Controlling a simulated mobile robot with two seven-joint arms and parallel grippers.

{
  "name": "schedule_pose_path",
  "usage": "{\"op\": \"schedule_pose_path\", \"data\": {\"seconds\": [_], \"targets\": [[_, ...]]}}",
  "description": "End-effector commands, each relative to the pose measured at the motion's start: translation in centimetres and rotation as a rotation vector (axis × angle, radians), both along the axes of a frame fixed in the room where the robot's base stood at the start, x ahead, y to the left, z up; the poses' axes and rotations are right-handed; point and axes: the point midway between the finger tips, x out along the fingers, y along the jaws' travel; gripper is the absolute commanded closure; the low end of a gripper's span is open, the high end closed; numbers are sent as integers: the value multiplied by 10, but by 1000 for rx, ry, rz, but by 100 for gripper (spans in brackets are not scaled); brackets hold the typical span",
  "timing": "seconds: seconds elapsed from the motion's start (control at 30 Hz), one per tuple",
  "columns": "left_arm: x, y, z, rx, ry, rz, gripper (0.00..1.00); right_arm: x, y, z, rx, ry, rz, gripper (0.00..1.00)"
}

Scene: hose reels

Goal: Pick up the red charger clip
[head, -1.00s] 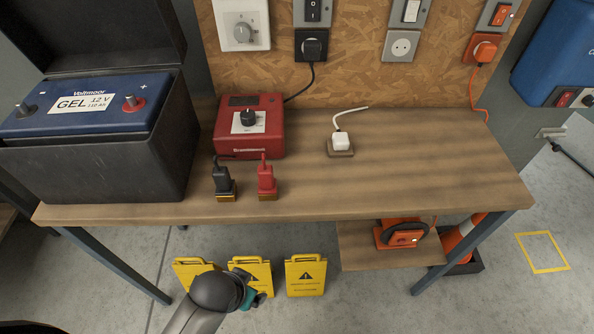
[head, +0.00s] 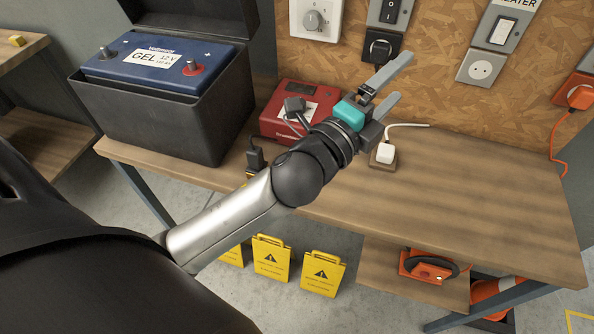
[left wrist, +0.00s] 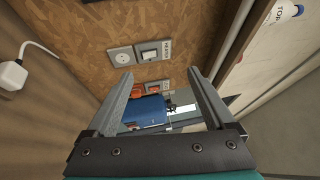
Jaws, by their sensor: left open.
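The red charger clip does not show now; my left arm covers the part of the bench beside the black clip (head: 256,158), where the red clip stood a second ago. The red charger (head: 276,118) sits at the back of the bench, partly behind my arm. My left gripper (head: 398,80) is open and empty, raised above the bench with its fingers pointing up and right towards the wall board. In the left wrist view its two spread fingers (left wrist: 160,80) have nothing gripped between them. My right gripper is not in view.
The workbench (head: 460,200) is clear on the right. A battery (head: 150,62) in a black box stands on the left. A white plug (head: 385,153) sits on the bench below the gripper. Sockets and switches line the board (head: 440,100). Yellow signs (head: 322,273) stand on the floor.

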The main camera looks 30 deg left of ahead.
Motion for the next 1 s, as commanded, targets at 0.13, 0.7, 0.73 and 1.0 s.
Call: {"op": "schedule_pose_path", "data": {"seconds": [0.13,0.7,0.73,1.0], "targets": [[-9,-49,52,365,-355,-156,12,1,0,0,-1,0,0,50],[-91,-124,-24,1721,-1627,-782,12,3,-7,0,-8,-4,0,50],[-91,-117,-35,1784,-1683,-830,12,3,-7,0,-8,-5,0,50],[-72,1,-105,-1916,1805,1263,12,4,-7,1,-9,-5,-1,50]]}}
